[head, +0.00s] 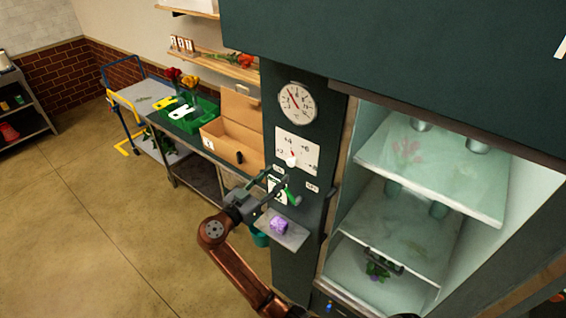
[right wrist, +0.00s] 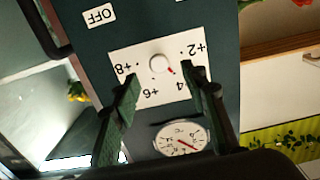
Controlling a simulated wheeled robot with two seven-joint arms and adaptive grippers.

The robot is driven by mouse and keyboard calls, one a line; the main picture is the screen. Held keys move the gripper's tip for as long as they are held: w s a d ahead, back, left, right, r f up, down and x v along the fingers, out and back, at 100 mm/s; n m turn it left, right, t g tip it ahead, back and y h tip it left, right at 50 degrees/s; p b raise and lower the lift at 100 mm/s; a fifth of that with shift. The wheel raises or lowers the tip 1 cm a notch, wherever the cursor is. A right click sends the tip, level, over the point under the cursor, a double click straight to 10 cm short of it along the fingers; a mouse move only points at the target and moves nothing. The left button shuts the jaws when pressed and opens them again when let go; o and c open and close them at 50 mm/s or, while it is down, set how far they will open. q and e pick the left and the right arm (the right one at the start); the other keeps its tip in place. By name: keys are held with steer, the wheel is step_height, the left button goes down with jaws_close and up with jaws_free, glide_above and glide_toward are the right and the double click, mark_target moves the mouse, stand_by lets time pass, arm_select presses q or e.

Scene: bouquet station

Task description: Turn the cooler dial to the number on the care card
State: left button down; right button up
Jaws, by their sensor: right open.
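The cooler dial (head: 291,160) is a small white knob on a white number plate (head: 311,150) on the dark cooler column. In the right wrist view the knob (right wrist: 159,63) shows upside down, its red mark between +2 and +4. My right gripper (head: 281,184) is open and empty, just below the plate in the head view. In the right wrist view its two fingers (right wrist: 160,80) stand apart on either side of the knob's line, not visibly touching it. My left gripper is out of view.
A round gauge (head: 296,103) sits above the plate. A small ledge (head: 292,238) with a purple object (head: 279,225) juts out below my gripper. The open cooler shelves (head: 430,175) are to the right. A workbench with a cardboard box (head: 230,142) stands left.

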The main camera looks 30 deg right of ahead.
mark_target(289, 165)
steer(key=p+x, duration=0.1)
steer(key=x, duration=0.4)
steer(key=shift+r+p, duration=0.15)
steer(key=shift+p, duration=0.15)
steer(key=shift+w+d, duration=0.1)
steer(key=shift+d, duration=0.55)
steer(key=c, duration=0.7)
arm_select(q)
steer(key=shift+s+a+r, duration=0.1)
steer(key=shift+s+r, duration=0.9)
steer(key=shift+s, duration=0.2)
arm_select(e)
jaws_close()
